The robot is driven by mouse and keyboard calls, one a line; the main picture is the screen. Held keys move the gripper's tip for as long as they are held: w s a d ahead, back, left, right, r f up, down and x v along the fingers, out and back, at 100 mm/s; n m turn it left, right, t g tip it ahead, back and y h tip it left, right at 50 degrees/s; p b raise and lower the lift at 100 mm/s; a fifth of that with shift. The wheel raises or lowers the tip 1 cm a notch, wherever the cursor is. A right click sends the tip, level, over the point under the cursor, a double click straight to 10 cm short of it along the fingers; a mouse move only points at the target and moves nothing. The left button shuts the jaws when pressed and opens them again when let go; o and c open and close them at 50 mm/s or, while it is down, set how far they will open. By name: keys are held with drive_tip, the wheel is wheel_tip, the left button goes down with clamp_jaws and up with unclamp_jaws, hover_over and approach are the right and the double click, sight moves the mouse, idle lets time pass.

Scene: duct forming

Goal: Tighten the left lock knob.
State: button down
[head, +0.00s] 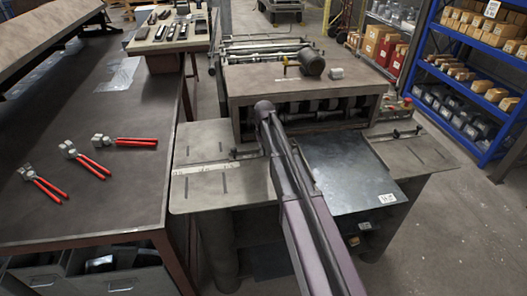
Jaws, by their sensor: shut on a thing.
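The roll-forming machine (303,82) stands in the middle of the head view. On its left wing table (205,142) lies a thin guide bar with a small dark knob (234,152), apparently the left lock knob. It is too small to tell how tight it is. My arm reaches up from the bottom edge to a rounded joint in front of the rollers, to the right of this knob. My gripper does not show, so its contact with anything cannot be seen.
A workbench (85,205) on the left holds several red-handled hand tools (137,142). A dark metal sheet (347,172) lies right of my arm. The right wing has a similar bar and knob (396,133). Blue shelving (465,75) stands right; floor before it is clear.

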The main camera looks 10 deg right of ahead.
drive_tip(key=shift+m, duration=0.4)
drive_tip(key=c, duration=1)
unclamp_jaws()
drive_tip(key=shift+s, duration=0.15)
drive_tip(key=s, duration=2.7)
drive_tip(key=shift+s, duration=0.3)
